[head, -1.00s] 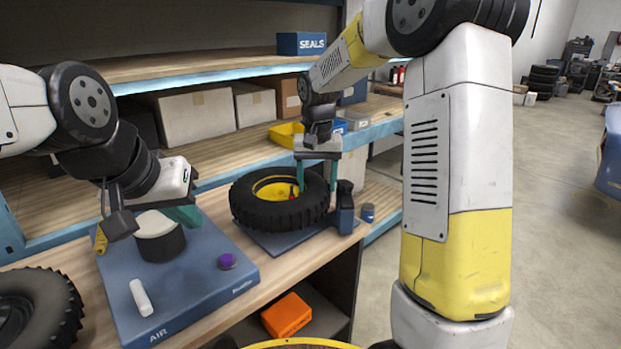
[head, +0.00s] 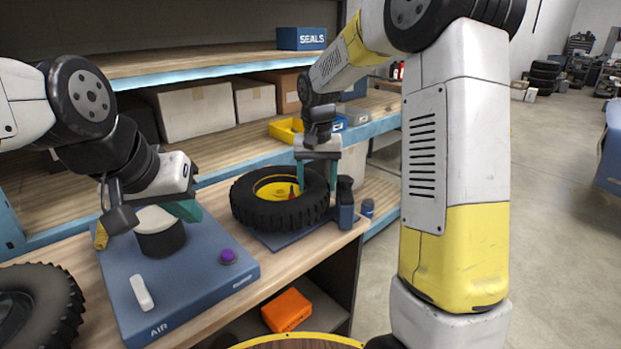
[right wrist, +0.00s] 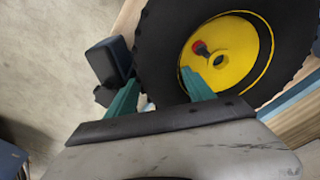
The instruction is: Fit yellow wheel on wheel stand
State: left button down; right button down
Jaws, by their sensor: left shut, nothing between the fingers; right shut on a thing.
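The yellow wheel, a black tyre (head: 250,212) with a yellow rim (head: 270,187), lies roughly flat over a blue base plate (head: 283,240), which I take to be the wheel stand. A blue upright block (head: 345,207) stands at its right. My right gripper (head: 317,186) points down and is shut on the tyre's wall, one finger inside the rim and one outside. The right wrist view also shows this gripper (right wrist: 160,92), the yellow rim (right wrist: 232,75) and a red-tipped piece (right wrist: 199,47) beside the hub hole. Whether the wheel touches the plate is hidden. My left gripper (head: 186,211) is shut and empty.
Below my left gripper, a blue AIR box (head: 195,290) bears a white-topped black cylinder (head: 160,240), a purple knob (head: 227,256) and a white stick (head: 142,293). Another tyre (head: 60,295) lies at the left. Shelves with boxes (head: 195,110) stand behind. A small blue can (head: 367,208) is near the block.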

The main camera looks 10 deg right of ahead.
jog(key=shift+f, duration=1.6)
dwell(0.5)
jog(key=shift+c, duration=1.4)
grip_release()
jog(key=shift+o, duration=0.7)
jog(key=shift+d+f, duration=0.1)
jog(key=shift+s+d, duration=0.1)
jog(key=shift+d, duration=0.05)
jog(key=shift+c, duration=0.5)
jog(key=shift+w+r, duration=0.2)
jog(key=shift+r, duration=1.45)
